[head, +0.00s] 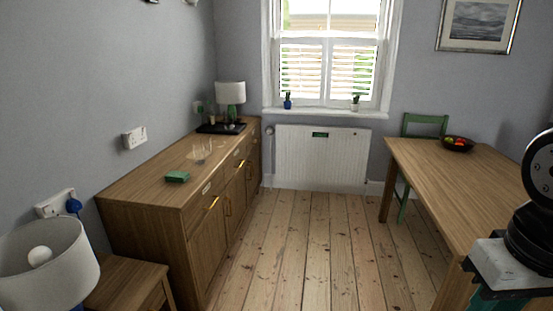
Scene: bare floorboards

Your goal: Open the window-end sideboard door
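The wooden sideboard (150,175) stands along the left wall and runs back towards the window. Its front faces right and is seen at a steep angle. The window-end door (254,165) is the farthest panel, narrow in this view, and looks shut. A brass handle (249,171) shows at that end. Nearer doors (208,250) also look shut. Part of my arm shows at the right edge, over by the table and far from the sideboard. The gripper's fingers are not in view.
Bare floorboards (300,240) lie clear between the sideboard and the wooden table (460,180). A white radiator (320,155) is under the window. A small side table (125,280) and lamp (45,265) stand at near left. A green chair (425,125) is behind the table.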

